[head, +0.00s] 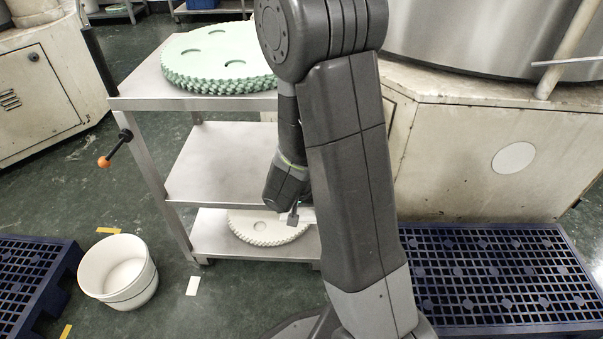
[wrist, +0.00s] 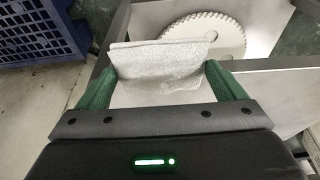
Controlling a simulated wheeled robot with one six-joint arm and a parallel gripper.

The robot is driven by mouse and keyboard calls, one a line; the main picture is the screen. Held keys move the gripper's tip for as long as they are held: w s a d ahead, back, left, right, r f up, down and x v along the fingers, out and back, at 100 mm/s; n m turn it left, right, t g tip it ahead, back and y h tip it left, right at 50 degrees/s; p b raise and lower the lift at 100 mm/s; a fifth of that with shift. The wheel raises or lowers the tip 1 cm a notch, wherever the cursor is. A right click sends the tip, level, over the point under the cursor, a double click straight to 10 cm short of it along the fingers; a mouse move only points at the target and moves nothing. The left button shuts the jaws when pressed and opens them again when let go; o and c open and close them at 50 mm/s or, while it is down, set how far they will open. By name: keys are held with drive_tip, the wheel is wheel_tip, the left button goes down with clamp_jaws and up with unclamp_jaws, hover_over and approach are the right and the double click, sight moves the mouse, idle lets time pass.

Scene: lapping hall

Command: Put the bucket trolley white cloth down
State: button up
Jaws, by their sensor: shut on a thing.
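The white cloth (wrist: 158,55) is a folded, pale fabric piece pinched between the green fingers of my gripper (wrist: 160,76) in the wrist view. In the head view my gripper (head: 293,216) points down by the lower part of a metal trolley (head: 215,170), and my arm hides most of the cloth. I cannot tell whether the cloth touches a shelf. The trolley has three shelves. Its lowest shelf carries a white toothed disc (head: 262,228), which also shows beyond the cloth in the wrist view (wrist: 228,37).
A green toothed disc stack (head: 215,62) lies on the top shelf; the middle shelf is bare. A white bucket (head: 118,272) stands on the floor at left. Blue pallets lie at left (head: 35,270) and right (head: 490,275). A large machine (head: 470,150) stands behind.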

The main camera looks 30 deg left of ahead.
drive_tip(key=w+a+p, duration=0.1)
drive_tip(key=w, duration=0.1)
drive_tip(key=w+a+p, duration=0.1)
drive_tip(key=w, duration=0.2)
drive_tip(key=w+a, duration=0.2)
drive_tip(key=shift+w+a+p, duration=0.1)
drive_tip(key=shift+w+p, duration=0.3)
drive_tip(key=w+a, duration=0.1)
drive_tip(key=w, duration=0.2)
drive_tip(key=shift+w+a, duration=0.1)
drive_tip(key=shift+a, duration=0.3)
drive_tip(key=shift+w+a+f, duration=0.15)
drive_tip(key=shift+w+f, duration=0.15)
drive_tip(key=shift+f, duration=0.25)
drive_tip(key=shift+b, duration=0.3)
drive_tip(key=shift+f+b, duration=0.3)
drive_tip(key=o, duration=0.7)
drive_tip(key=shift+r, duration=0.1)
drive_tip(key=shift+p, duration=0.4)
